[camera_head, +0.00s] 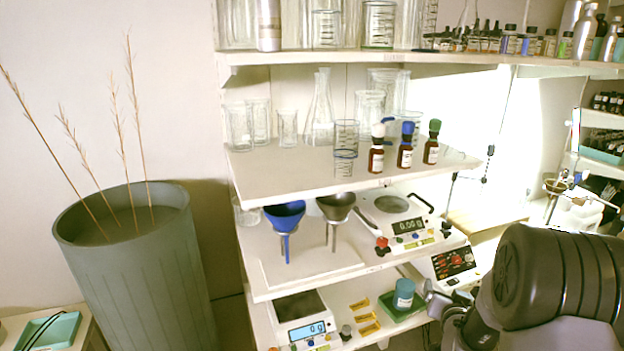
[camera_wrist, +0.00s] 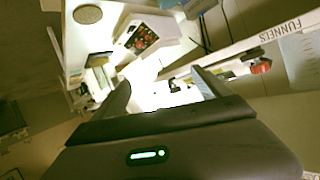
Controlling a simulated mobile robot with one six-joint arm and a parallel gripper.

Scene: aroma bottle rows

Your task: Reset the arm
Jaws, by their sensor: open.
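My gripper (camera_wrist: 160,84) shows in the wrist view with its two dark fingers spread apart and nothing between them. The wrist view looks past the fingers at shelving seen at a tilt. In the head view my dark arm fills the lower right, in front of the right end of the lower shelves. I cannot make out the fingertips clearly there. Three brown dropper bottles stand in a row on the middle shelf, with a white top (camera_head: 376,150), a blue top (camera_head: 406,146) and a green top (camera_head: 431,143).
Glassware (camera_head: 320,115) stands left of the bottles. Below are a blue funnel (camera_head: 285,216), a dark funnel (camera_head: 335,207) and a balance (camera_head: 402,222). A lower scale (camera_head: 305,322) and a green tray (camera_head: 412,312) sit beneath. A tall grey planter (camera_head: 135,265) stands left.

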